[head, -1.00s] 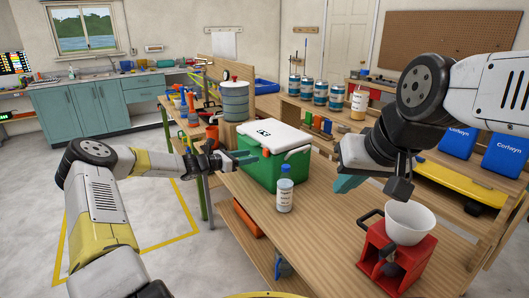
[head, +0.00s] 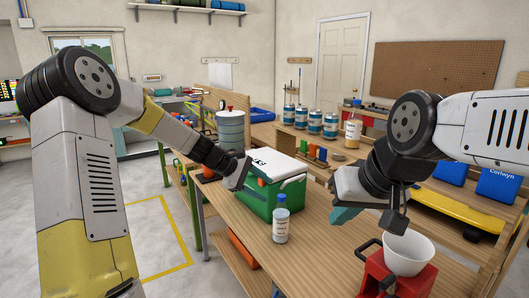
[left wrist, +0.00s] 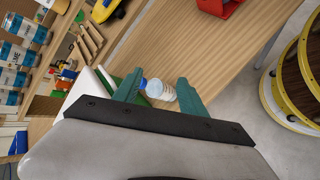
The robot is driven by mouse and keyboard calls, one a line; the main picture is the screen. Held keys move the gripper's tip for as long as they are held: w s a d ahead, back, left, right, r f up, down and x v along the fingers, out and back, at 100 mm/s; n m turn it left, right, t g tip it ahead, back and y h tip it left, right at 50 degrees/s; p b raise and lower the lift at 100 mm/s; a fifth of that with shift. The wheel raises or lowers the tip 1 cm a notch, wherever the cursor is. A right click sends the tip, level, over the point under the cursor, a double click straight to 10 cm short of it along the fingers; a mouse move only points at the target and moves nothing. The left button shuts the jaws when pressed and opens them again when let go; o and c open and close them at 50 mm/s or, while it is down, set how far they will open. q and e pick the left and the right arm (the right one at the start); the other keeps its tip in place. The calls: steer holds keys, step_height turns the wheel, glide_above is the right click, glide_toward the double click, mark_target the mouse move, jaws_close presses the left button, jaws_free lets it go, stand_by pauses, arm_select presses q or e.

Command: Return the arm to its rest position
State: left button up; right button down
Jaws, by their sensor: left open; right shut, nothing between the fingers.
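My left arm comes in from the left with its elbow raised, and its forearm slopes down to the right. My left gripper (head: 247,180) is at the left end of the green cooler with a white lid (head: 287,203); I cannot tell whether it touches it. In the left wrist view its teal fingers (left wrist: 160,92) are apart, with a white bottle (left wrist: 158,91) seen beyond and between them. The bottle also stands upright on the table in the head view (head: 281,224). My right gripper (head: 345,217) is shut and empty above the table, right of the bottle.
A red device (head: 400,280) with a white bowl (head: 408,253) on top stands at the table's right front, below my right arm. A blue-grey drum (head: 230,130) stands behind the cooler. Several cans line the back. The wooden table (head: 320,250) is bare between bottle and red device.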

arm_select(q)
steer(key=s+a+r+m+t+y, duration=0.1)
steer(key=s+a+r+m+y, duration=0.1)
steer(key=s, duration=0.8)
steer(key=s+a+r+m+t+y, duration=0.1)
steer(key=s+a+r+m, duration=0.4)
steer(key=s, duration=0.5)
steer(key=s+a+r+m+t+y, duration=0.1)
steer(key=s+a+r+m+y, duration=0.2)
steer(key=s+a, duration=0.3)
steer(key=s+m+y, duration=0.1)
steer(key=s, duration=0.3)
steer(key=shift+s+a+r+m, duration=0.15)
steer(key=shift+a+r+m, duration=0.05)
steer(key=shift+r+m, duration=0.15)
